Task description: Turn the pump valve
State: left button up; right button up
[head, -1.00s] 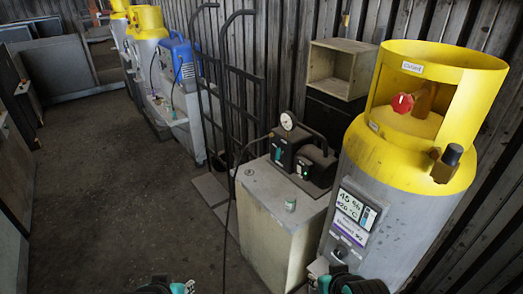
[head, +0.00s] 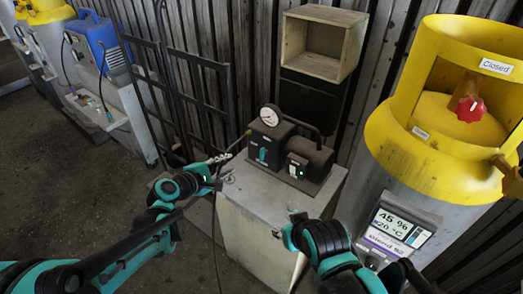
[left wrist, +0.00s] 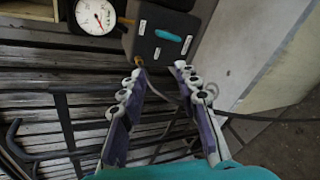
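The pump (head: 290,155) is a dark unit with a round gauge (head: 270,115), standing on a pale cabinet. Its teal valve handle (head: 263,154) is on the front face; it also shows in the left wrist view (left wrist: 165,35), lying nearly level in that picture. My left gripper (head: 226,158) is to the left of the pump, apart from the handle. In the left wrist view its two fingers (left wrist: 159,73) are spread with nothing between them, below the valve face. My right gripper (head: 290,230) is low in front of the cabinet; its fingers are too unclear to judge.
The pale cabinet (head: 255,235) stands under the pump. A yellow-topped cylinder (head: 400,150) with a red knob (head: 470,108) and "Closed" label is at the right. A hand truck (head: 165,90) is behind left. A thin hose hangs near my left gripper. Open floor lies left.

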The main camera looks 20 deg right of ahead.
pick_arm(q)
jog(key=w+d+f+n+h, duration=0.2)
jog(key=w+d+f+n, duration=0.1)
jog(key=w+d+n, duration=0.15)
jog(key=n+t+h, duration=0.2)
jog(key=n, duration=0.4)
send_near(261, 154)
jog(key=x, duration=0.3)
jog(key=shift+n, duration=0.25)
jog(key=b+x, duration=0.1)
jog(key=x, duration=0.5)
jog(key=shift+w+d, duration=0.15)
jog(key=shift+w, duration=0.1)
jog(key=shift+w+d+r, duration=0.1)
jog(key=shift+w+d, duration=0.4)
jog(key=shift+d, duration=0.05)
grip_shut()
